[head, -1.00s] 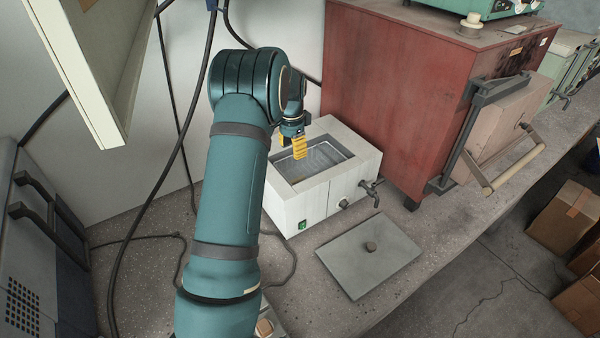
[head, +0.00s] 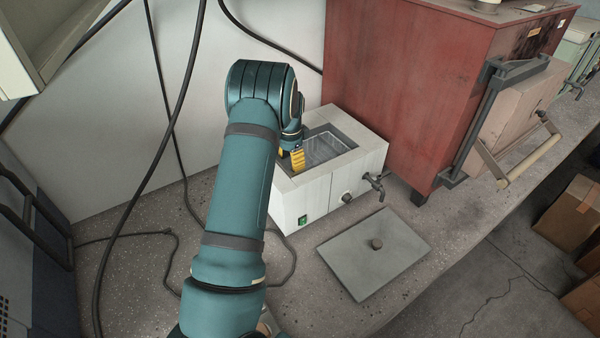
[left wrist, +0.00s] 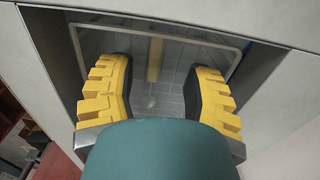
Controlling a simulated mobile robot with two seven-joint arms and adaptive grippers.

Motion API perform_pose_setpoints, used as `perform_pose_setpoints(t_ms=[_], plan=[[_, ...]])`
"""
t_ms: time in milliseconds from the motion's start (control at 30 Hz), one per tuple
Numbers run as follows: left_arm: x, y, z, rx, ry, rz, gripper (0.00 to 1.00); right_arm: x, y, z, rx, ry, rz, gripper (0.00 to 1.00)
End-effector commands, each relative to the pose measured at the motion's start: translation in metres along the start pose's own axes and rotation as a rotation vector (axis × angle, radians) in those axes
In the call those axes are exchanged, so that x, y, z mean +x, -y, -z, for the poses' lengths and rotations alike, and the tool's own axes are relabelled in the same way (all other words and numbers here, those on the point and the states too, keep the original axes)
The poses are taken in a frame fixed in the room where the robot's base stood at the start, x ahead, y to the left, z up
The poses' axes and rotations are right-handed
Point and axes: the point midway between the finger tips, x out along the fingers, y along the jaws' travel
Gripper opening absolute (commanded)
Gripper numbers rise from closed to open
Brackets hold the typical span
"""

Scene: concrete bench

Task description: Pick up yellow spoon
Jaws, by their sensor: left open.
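The yellow spoon (left wrist: 155,60) shows in the left wrist view as a narrow upright yellow strip inside the bath basin, between and beyond my finger tips. I cannot make out its bowl clearly. In the head view it is not distinguishable. My left gripper (head: 297,158) with yellow fingers is at the left part of the white water bath's opening (head: 290,205). In the left wrist view the gripper (left wrist: 158,78) is open, its two dark-padded fingers apart on either side of the spoon's line, with nothing held. My right gripper is not in view.
The bath has a metal-rimmed basin (head: 325,147) and a tap (head: 374,182) at its right side. A grey lid (head: 372,255) with a knob lies in front. A red furnace (head: 410,90) stands close behind right. Black cables hang at the left.

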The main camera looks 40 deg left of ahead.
Motion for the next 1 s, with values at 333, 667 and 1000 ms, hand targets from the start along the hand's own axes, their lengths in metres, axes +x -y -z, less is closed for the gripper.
perform_pose_setpoints(t_ms=[333, 667, 1000], plan=[[0.037, -0.005, -0.001, 0.0, 0.004, -0.002, 0.5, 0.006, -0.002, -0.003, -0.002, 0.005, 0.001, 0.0], [0.052, -0.004, -0.001, -0.001, 0.0, 0.0, 0.5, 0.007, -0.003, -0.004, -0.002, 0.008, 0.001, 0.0], [0.052, -0.004, 0.0, 0.0, 0.0, 0.0, 0.0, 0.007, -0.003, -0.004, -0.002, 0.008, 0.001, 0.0]])
